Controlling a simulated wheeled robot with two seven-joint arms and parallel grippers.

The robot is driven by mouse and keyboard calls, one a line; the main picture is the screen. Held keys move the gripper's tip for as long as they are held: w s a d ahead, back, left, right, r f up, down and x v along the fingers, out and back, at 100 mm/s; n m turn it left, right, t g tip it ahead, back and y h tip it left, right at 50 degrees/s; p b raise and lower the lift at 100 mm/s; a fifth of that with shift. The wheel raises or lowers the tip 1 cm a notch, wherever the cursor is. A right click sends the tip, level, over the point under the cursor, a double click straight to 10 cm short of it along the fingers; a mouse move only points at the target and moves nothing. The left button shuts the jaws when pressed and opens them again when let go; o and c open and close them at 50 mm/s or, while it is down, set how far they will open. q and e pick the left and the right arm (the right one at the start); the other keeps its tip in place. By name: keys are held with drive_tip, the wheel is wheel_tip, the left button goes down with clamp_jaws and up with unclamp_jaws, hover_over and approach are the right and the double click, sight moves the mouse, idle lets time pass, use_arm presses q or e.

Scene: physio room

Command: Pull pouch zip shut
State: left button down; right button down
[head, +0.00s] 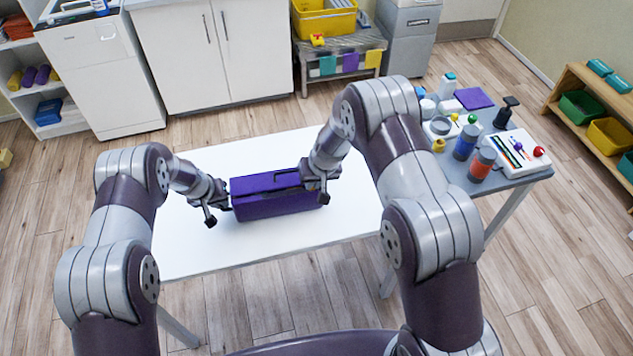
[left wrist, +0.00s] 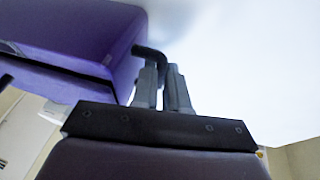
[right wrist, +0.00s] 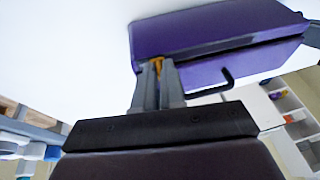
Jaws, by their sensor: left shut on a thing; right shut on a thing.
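A purple box-shaped pouch (head: 275,208) lies on the white table (head: 200,250) in the head view. A dark zip line runs along its top. My left gripper (head: 228,201) is at the pouch's left end. In the left wrist view its fingers are closed on a black tab (left wrist: 148,51) at that end. My right gripper (head: 308,185) is at the pouch's right end. In the right wrist view its fingers are closed on a small orange zip pull (right wrist: 158,65), mostly hidden between them. The dark zip gap (right wrist: 240,44) shows beyond the pull.
The white table is clear around the pouch. Cabinets and a bench with a yellow bin (head: 325,22) stand behind; a wooden shelf is at far right.

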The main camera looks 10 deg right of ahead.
use_arm(q)
drive_tip(key=shift+s+d, duration=0.1)
drive_tip(key=shift+d, duration=0.05)
use_arm(e)
drive_tip(key=shift+a+r, duration=0.1)
drive_tip(key=shift+a, duration=5.6)
drive_tip(key=c, duration=1)
unclamp_jaws()
drive_tip(key=shift+c, duration=0.2)
use_arm(q)
drive_tip(key=c, duration=1.2)
unclamp_jaws()
use_arm(e)
wheel_tip(320, 180, up, 8)
use_arm(q)
drive_tip(key=shift+r, duration=0.1)
